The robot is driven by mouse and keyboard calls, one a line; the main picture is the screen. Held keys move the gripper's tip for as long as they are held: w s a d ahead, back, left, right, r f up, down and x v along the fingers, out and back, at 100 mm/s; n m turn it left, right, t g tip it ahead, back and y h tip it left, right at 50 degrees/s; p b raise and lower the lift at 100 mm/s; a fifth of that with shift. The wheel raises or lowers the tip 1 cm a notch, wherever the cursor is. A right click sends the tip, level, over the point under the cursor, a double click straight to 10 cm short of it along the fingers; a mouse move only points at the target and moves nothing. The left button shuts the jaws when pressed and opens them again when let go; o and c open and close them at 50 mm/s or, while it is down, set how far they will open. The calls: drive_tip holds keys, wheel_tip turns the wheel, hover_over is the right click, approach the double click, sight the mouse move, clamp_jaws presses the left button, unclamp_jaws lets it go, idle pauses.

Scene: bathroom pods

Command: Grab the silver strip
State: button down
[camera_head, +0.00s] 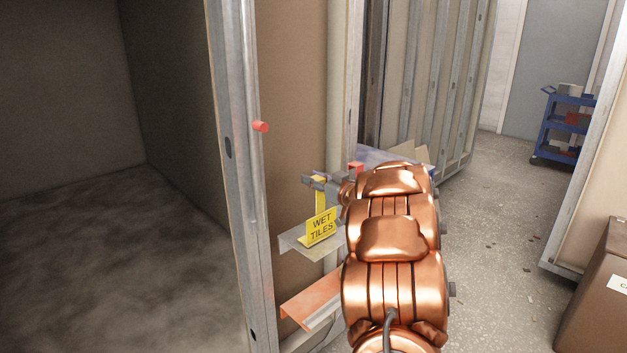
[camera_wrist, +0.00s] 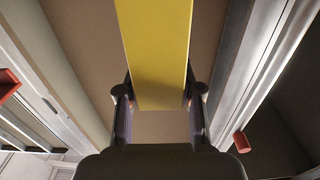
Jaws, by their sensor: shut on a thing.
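My gripper (camera_head: 318,182) is at the end of my copper arm, above a grey ledge. In the wrist view its two fingers (camera_wrist: 160,98) close on the sides of a flat yellow piece (camera_wrist: 157,45). In the head view this yellow piece (camera_head: 320,197) hangs below the fingers, just above and behind a yellow "WET TILES" sign (camera_head: 321,226). I cannot tell whether the two are one object. No loose silver strip is clearly seen; a pale silvery strip (camera_head: 322,317) runs along the lower orange ledge, apart from my gripper.
The sign stands on the grey ledge (camera_head: 292,243), above the orange ledge (camera_head: 312,296). A metal post (camera_head: 240,150) with a red knob (camera_head: 261,127) stands to the left. A blue cart (camera_head: 560,125) and a cardboard box (camera_head: 598,290) are at right. The speckled floor between is mostly free.

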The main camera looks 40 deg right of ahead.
drive_tip(key=shift+f, duration=0.2)
drive_tip(key=c, duration=0.7)
unclamp_jaws()
drive_tip(key=shift+c, duration=0.2)
drive_tip(key=shift+r, duration=0.15)
drive_tip(key=shift+s, duration=0.2)
drive_tip(key=s, duration=1.1)
drive_tip(key=shift+s+a+b, duration=0.15)
drive_tip(key=shift+s+b, duration=0.15)
drive_tip(key=shift+b, duration=0.15)
